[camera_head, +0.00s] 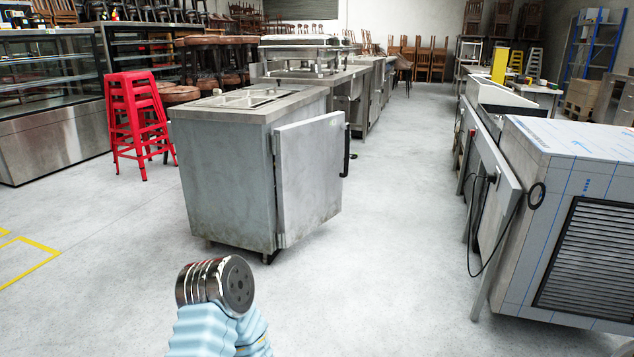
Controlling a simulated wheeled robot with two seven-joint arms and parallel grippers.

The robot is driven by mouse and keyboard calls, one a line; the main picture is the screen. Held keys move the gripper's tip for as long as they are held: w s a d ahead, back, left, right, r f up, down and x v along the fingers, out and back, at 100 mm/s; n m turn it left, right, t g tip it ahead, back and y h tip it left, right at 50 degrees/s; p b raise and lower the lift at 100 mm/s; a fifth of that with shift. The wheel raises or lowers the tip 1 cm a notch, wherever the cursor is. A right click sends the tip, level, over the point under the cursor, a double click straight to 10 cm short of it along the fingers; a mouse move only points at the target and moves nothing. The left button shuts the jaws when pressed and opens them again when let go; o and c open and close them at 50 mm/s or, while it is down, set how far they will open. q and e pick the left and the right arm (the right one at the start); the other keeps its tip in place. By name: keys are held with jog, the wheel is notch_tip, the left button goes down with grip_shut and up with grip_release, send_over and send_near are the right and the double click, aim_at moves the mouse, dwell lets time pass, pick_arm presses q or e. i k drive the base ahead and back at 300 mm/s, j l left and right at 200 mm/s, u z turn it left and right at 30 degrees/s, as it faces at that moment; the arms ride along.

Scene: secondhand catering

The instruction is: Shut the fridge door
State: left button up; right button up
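A grey steel fridge cabinet (225,178) stands on the floor near the middle of the head view. Its flat grey door (308,180) is on the right-hand face and stands ajar. The door's left edge is at the cabinet's near corner, and its right edge swings out past the cabinet. A black vertical handle (346,150) is on the door's right edge. The gap behind the door is hidden. A light-blue arm part of mine with a silver, black-faced end shows at the bottom, well short of the fridge. No gripper fingers are visible.
Red stacked stools (138,122) stand left of the fridge, beside a glass display counter (58,105). A wrapped steel unit (570,215) with a hanging black cable (480,225) stands at right. The floor in front of the fridge and the right aisle are clear.

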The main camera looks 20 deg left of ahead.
aim_at(309, 161)
jog(key=i+j, duration=0.1)
jog(key=i, duration=0.35)
jog(key=i+j, duration=0.1)
jog(key=i, duration=0.4)
